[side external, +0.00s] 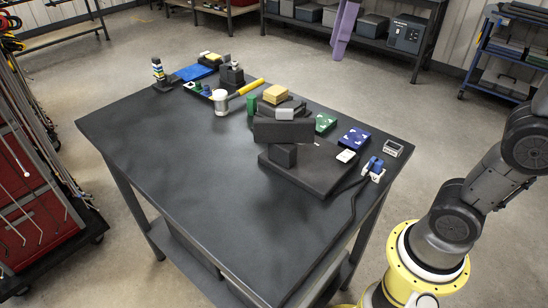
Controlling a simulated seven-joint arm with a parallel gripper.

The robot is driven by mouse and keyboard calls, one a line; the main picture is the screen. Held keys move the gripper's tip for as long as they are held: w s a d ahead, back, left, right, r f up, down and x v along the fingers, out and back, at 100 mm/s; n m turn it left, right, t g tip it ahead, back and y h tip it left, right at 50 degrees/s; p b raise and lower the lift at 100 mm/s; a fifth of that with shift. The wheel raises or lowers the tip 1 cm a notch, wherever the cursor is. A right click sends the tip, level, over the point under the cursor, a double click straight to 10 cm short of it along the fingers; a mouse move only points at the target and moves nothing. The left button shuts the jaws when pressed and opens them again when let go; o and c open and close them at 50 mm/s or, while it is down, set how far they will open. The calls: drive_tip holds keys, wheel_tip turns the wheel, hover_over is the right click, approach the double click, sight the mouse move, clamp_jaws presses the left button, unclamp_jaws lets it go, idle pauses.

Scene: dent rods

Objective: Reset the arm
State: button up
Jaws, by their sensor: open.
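The arm to be reset rises from a yellow base ring at the lower right and leaves the picture at the right edge. Its middle links are out of view. My gripper (341,50) shows only as purple tapered fingers hanging in from the top edge, in front of the back shelf. It is open, and nothing shows between the fingers. It is well clear of the dark workbench (185,180) and touches nothing that I can see. The wrist above it is cut off.
A rod rack (40,180) stands at left and a blue cart (505,55) at right.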

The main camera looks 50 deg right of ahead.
drive_tip(key=s+f+m+t, duration=0.2)
drive_tip(key=s+f+m, duration=0.1)
drive_tip(key=s+f, duration=0.3)
drive_tip(key=s+f+m+t, duration=0.1)
drive_tip(key=s+f+m, duration=0.3)
drive_tip(key=f, duration=0.6)
drive_tip(key=shift+s+d+t, duration=0.3)
drive_tip(key=shift+s+t, duration=0.1)
drive_tip(key=shift+s, duration=0.5)
